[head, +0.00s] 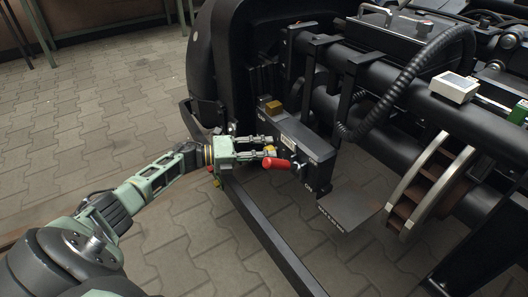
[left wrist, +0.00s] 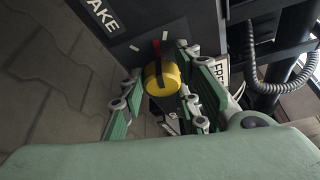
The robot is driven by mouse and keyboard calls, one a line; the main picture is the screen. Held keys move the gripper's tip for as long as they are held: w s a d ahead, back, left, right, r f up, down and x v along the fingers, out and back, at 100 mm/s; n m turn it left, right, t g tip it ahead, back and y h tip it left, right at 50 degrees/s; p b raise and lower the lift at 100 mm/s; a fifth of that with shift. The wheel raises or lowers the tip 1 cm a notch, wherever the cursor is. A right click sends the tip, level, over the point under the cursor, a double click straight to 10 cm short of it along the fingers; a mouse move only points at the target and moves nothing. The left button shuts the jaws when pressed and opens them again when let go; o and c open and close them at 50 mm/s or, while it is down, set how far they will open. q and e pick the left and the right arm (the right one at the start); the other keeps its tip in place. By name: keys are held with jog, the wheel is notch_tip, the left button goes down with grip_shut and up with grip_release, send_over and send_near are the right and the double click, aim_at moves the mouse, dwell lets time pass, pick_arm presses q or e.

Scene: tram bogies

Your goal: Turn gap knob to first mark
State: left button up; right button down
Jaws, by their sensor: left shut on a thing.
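The knob is yellow and round with a dark band, and it shows between the fingers in the left wrist view (left wrist: 161,79). In the head view only a bit of its yellow (head: 270,149) shows by the fingertips. It sits on the side of a dark box (head: 318,146). My left gripper (head: 269,146) reaches in from the left and is shut on the knob, one finger on each side. Small pale marks (left wrist: 134,47) and a red stripe (left wrist: 156,46) lie on the panel behind the knob. My right gripper is not in view.
A red lever handle (head: 277,164) sticks out just below the fingers, near an "ON" label. A brass-coloured block (head: 274,107) tops the box's far end. Paved floor (head: 110,115) is clear at left.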

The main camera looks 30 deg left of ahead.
pick_arm(q)
jog(key=shift+s+f, duration=0.1)
jog(key=shift+f, duration=0.25)
jog(key=o, duration=1)
jog(key=shift+o, duration=0.3)
jog(key=shift+r, duration=0.1)
jog(key=v, duration=1.2)
